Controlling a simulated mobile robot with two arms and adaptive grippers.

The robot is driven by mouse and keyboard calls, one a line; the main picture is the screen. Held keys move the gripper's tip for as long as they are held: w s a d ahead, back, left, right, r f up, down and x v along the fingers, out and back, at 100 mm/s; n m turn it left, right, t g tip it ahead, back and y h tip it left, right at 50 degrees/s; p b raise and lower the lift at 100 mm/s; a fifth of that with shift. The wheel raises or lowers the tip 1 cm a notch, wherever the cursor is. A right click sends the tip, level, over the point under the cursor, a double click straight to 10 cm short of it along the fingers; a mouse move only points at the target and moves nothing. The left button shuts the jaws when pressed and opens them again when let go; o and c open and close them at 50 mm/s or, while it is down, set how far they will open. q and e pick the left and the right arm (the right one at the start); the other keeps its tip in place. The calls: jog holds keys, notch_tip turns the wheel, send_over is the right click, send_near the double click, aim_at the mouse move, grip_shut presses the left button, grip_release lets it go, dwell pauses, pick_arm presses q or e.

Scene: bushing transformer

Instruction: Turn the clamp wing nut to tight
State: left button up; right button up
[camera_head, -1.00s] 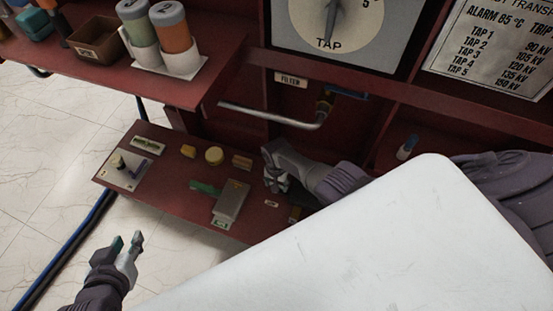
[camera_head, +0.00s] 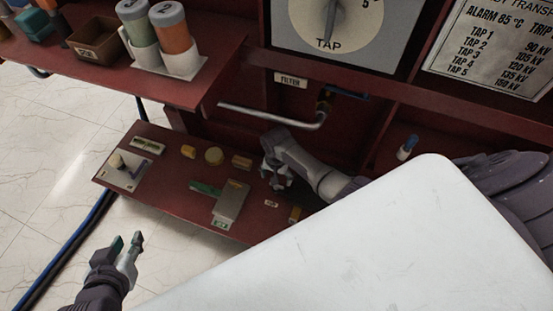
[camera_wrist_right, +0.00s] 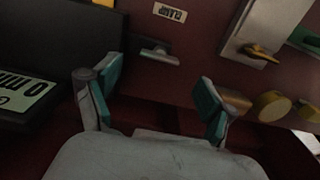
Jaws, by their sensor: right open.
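The clamp wing nut (camera_wrist_right: 156,53) appears in the right wrist view as a small grey bar on a short stem, on the dark red panel near the upside-down CLAMP label (camera_wrist_right: 170,12). My right gripper (camera_wrist_right: 155,92) is open, its two teal-padded fingers apart. The wing nut lies ahead of the gap between them, with nothing gripped. In the head view my right gripper (camera_head: 276,181) is over the right part of the low shelf, and it hides the nut there. The CLAMP label (camera_head: 271,203) shows just below it. My left gripper (camera_head: 127,245) is open and empty, left of the shelf.
The low red shelf (camera_head: 165,197) carries a grey box with a brass lever (camera_wrist_right: 258,52), several yellow knobs (camera_head: 214,156) and a white plate (camera_head: 122,179). A black box (camera_wrist_right: 50,45) stands left of my right gripper. A bent grey pipe (camera_head: 272,116) runs above the shelf.

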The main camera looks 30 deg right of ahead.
notch_tip(320, 180, up, 7)
dwell(0.3)
jog(key=shift+f, duration=0.15)
dwell(0.3)
